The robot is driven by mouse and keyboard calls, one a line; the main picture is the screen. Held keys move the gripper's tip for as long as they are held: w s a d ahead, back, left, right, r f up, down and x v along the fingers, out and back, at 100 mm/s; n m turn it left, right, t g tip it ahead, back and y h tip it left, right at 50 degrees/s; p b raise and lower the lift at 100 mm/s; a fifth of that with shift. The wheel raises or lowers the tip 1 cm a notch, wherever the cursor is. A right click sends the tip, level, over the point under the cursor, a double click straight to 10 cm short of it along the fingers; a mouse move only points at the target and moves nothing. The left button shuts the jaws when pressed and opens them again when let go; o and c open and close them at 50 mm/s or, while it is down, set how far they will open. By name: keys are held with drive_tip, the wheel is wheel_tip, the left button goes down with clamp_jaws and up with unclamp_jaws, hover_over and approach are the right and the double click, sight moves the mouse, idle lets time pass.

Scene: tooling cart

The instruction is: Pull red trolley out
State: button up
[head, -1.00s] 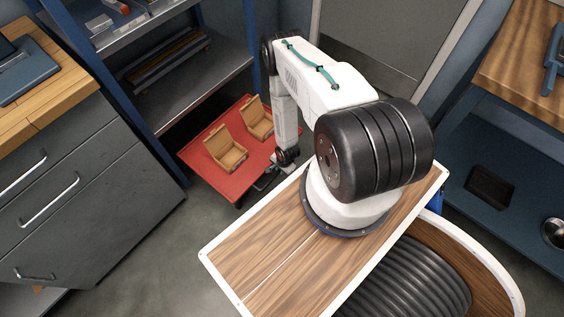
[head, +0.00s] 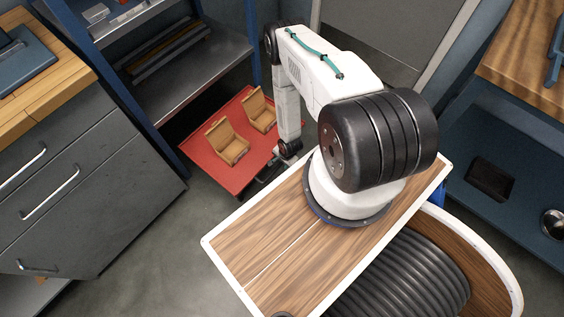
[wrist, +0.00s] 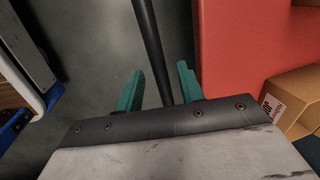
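The red trolley (head: 262,152) is a low red platform under the lowest shelf, and its near part sticks out past the shelf front. Its red surface also fills the right of the wrist view (wrist: 235,45). Two open cardboard boxes (head: 232,152) (head: 262,113) stand on it. My gripper (wrist: 160,69) is at the trolley's near right edge, and is small and hard to see in the head view. In the wrist view its two teal fingers are apart, with a dark bar (wrist: 150,40) running between them. Gaps show on both sides of the bar.
A blue-framed shelf rack (head: 195,85) stands over the trolley. A grey drawer cabinet (head: 85,195) is at the left. Grey floor (head: 165,245) is clear between the cabinet and my base. A blue bench (head: 500,150) is at the right.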

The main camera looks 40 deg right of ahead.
wheel_tip(320, 180, up, 8)
drive_tip(key=s, duration=0.1)
drive_tip(key=shift+s+d+f, duration=0.15)
drive_tip(key=shift+s+f, duration=0.1)
idle(0.4)
